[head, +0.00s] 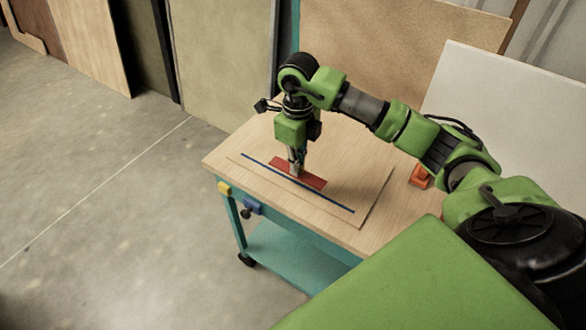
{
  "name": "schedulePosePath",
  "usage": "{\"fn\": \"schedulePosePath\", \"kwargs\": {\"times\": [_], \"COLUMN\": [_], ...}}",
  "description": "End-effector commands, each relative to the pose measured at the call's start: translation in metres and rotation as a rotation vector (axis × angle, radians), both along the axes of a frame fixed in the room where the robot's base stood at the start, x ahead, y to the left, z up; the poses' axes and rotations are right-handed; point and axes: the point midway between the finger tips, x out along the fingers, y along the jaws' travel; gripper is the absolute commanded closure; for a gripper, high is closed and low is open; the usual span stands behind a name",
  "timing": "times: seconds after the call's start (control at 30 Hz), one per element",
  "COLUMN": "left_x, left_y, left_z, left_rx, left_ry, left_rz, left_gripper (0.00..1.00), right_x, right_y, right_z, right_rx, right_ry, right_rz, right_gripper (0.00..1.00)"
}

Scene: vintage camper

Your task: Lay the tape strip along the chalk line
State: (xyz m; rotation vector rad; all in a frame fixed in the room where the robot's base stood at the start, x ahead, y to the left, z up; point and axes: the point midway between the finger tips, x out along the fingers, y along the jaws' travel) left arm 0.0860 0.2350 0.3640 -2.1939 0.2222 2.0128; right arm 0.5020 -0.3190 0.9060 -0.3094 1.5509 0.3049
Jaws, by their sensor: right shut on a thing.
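The tape strip (312,182) is a short, flat red piece on the wooden tabletop. The chalk line (327,198) is a long thin dark blue line running diagonally across a thin board. The strip lies close to the line and roughly parallel, with part of it on the line's far side. My right gripper (295,172) points straight down and is shut on the strip near its middle, hiding a little of it. I cannot tell whether the strip touches the board or sits just above it. My left gripper is not in the head view.
The board (372,208) lies on a wooden-topped workbench (225,153) with a teal frame and lower shelf (285,262). A small orange object (420,176) sits at the bench's right. Large panels (222,65) lean behind. The concrete floor at left is clear.

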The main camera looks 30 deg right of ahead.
Motion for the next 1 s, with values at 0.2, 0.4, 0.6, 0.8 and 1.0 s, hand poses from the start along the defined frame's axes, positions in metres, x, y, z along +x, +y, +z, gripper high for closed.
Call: {"fn": "schedulePosePath", "kwargs": {"times": [0.2,0.4,0.6,0.8,1.0], "left_x": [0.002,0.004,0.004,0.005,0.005], "left_y": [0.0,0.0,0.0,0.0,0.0], "left_z": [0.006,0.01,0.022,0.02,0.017], "left_rx": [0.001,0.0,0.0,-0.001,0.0], "left_ry": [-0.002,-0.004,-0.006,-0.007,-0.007], "left_rz": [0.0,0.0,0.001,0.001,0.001], "left_gripper": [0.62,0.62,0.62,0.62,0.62], "right_x": [0.02,0.027,0.026,0.027,0.027], "right_y": [-0.004,-0.005,-0.005,-0.005,-0.005], "right_z": [-0.023,-0.035,-0.06,-0.062,-0.065], "right_rx": [0.001,0.001,0.001,0.0,0.0], "right_ry": [-0.001,0.001,-0.001,-0.003,-0.002], "right_rz": [0.0,0.001,0.001,0.001,0.002], "right_gripper": [1.0,1.0,1.0,1.0,0.83]}}
